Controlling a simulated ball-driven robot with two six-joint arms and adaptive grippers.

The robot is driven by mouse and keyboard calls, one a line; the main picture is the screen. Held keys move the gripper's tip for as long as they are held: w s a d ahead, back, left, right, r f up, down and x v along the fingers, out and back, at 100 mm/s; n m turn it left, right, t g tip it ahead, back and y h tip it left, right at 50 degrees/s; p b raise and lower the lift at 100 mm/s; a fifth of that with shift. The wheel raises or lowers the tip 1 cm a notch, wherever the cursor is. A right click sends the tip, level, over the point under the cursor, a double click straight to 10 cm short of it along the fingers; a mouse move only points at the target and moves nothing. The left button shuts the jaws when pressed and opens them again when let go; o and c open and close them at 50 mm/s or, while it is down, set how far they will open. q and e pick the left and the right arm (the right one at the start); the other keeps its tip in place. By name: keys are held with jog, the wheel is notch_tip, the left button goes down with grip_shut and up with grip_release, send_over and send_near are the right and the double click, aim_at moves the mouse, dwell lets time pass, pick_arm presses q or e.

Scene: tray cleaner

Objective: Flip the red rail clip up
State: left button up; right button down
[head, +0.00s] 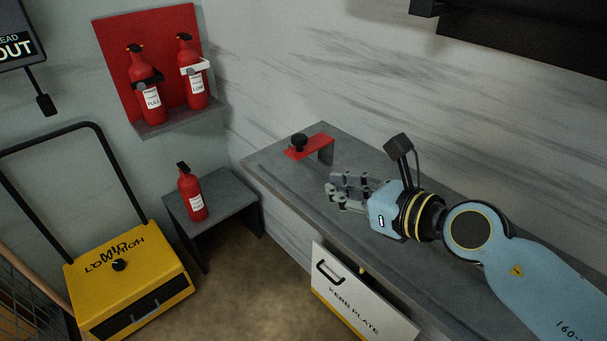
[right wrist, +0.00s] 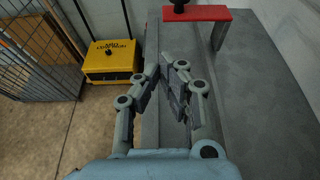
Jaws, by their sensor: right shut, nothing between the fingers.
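The red rail clip (head: 308,149) is a flat red bar lying level near the far left end of the grey bench. A black knob (head: 299,141) stands on its left end, and a grey upright piece is under its right end. The clip also shows at the top of the right wrist view (right wrist: 208,13), where its knob is cut by the frame edge. My right gripper (head: 334,193) is shut and empty over the bench, nearer than the clip and apart from it. Its fingers also show in the right wrist view (right wrist: 172,75). My left gripper is not in view.
The grey bench (head: 265,178) runs along the wall. A white kerb plate (head: 345,292) is at its front side. A small grey table (head: 230,192) holds a red extinguisher (head: 191,195). A yellow cart (head: 130,280) stands left. Two extinguishers hang on a red panel (head: 115,50).

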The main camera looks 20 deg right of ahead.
aim_at(310, 152)
jog(key=b+x, duration=0.1)
jog(key=x, duration=0.7)
jog(key=shift+w+f, duration=0.1)
jog(key=shift+w, duration=0.15)
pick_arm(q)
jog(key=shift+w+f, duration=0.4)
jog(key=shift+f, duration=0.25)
pick_arm(e)
jog(key=shift+x, duration=0.75)
jog(key=shift+a, duration=0.1)
